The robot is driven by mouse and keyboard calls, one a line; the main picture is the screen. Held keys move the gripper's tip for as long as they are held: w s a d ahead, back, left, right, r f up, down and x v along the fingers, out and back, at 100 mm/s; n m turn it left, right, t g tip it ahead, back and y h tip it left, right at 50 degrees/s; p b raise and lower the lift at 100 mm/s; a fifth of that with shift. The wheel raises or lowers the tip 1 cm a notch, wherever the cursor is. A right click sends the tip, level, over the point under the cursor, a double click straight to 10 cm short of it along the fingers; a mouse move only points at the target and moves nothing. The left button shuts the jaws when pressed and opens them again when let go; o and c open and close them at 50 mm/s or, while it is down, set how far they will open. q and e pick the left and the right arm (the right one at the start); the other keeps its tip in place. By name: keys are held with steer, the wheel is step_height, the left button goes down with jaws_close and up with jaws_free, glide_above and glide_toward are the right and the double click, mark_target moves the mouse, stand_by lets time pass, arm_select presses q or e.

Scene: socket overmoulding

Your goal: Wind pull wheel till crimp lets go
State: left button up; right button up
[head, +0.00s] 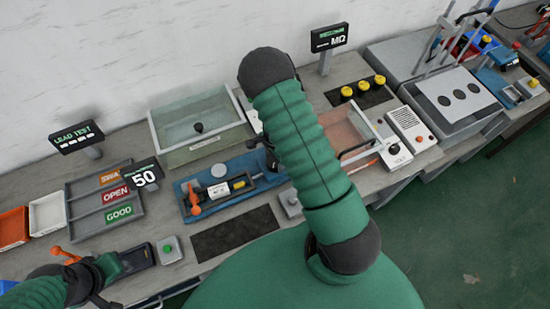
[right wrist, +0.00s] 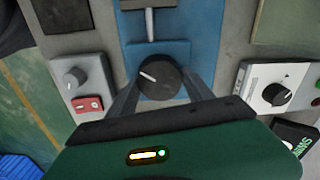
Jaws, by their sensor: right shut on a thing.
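The pull tester is a long blue fixture (head: 185,188) on the bench in the head view, with an orange lever (head: 195,196) at its left end and a white block on it. Its pull wheel, a black knob with a white mark (right wrist: 160,77), sits on the blue base in the right wrist view. My right gripper (right wrist: 161,82) is shut on the wheel, one finger on each side. My right arm hides most of the wheel in the head view. The crimp is too small to make out. My left gripper (head: 138,258) is low at the left, away from the tester; its jaw opening is unclear.
A display reads 50 (head: 142,175) beside the sorting tray (head: 72,215). A grey box with a knob and red switch (right wrist: 80,85) and a white box with a black knob (right wrist: 270,85) flank the wheel. A dark mat (head: 235,235) lies bare in front.

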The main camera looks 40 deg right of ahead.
mark_target(274, 161)
steer(key=shift+a+m, duration=0.1)
steer(key=shift+m, duration=0.2)
steer(key=shift+w, duration=0.1)
steer(key=o, duration=1.4)
steer(key=shift+c, duration=0.2)
steer(key=shift+r, duration=0.1)
step_height(274, 161, up, 17)
steer(key=shift+f, duration=0.2)
steer(key=shift+w, duration=0.1)
